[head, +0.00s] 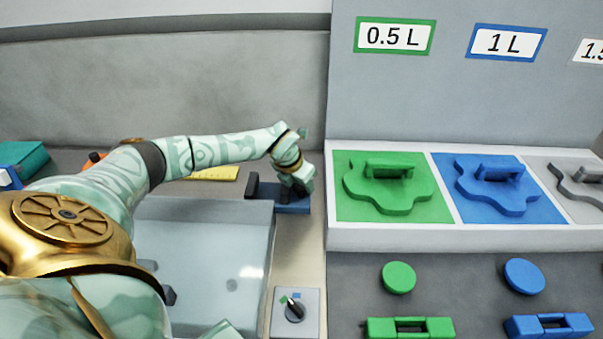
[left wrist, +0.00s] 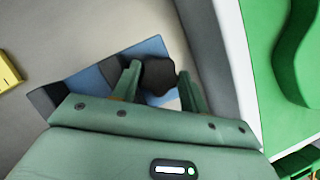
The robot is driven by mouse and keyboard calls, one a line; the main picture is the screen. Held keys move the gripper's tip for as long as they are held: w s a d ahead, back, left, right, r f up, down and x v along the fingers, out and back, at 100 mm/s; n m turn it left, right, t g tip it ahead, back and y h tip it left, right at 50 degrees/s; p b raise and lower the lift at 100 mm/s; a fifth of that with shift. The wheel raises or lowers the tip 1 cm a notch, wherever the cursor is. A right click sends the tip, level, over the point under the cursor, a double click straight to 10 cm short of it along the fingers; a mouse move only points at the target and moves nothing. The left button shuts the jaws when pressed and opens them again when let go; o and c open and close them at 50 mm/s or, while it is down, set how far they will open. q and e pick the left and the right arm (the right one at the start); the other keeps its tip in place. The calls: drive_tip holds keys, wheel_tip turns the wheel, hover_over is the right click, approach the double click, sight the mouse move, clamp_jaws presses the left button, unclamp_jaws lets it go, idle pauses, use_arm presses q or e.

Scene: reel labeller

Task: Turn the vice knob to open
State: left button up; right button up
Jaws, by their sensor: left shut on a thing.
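The vice (head: 291,208) is a small blue block with dark jaws, on the bench beyond the right end of the pale tray. In the left wrist view its blue body (left wrist: 90,78) runs off to the left. Its black lobed knob (left wrist: 159,76) sits between the two green fingers there. My left gripper (head: 303,182) reaches down over the vice's right end, and it hides the knob in the head view. In the left wrist view the fingers of this gripper (left wrist: 158,82) are closed on the knob's sides. I cannot tell how wide the vice jaws stand. My right gripper is not in view.
A white-edged panel (head: 440,239) with green, blue and grey shaped plates stands close to the vice's right. A small switch box (head: 308,325) lies nearer. The pale tray (head: 215,210) is on the left. A yellow object (head: 212,174) lies behind it.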

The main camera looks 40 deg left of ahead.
use_arm(q)
drive_tip(key=shift+s+d+f, duration=0.15)
drive_tip(key=shift+s+f, duration=0.2)
drive_tip(key=shift+f, duration=0.05)
drive_tip(key=o, duration=0.8)
drive_tip(key=shift+o, duration=0.9)
drive_tip(key=shift+s+r, duration=0.15)
drive_tip(key=shift+r, duration=0.2)
drive_tip(key=shift+a+r, duration=0.2)
drive_tip(key=shift+r, duration=0.2)
drive_tip(key=p+v, duration=0.2)
drive_tip(key=v, duration=1.3)
drive_tip(key=shift+r+p, duration=0.2)
drive_tip(key=shift+p, duration=0.2)
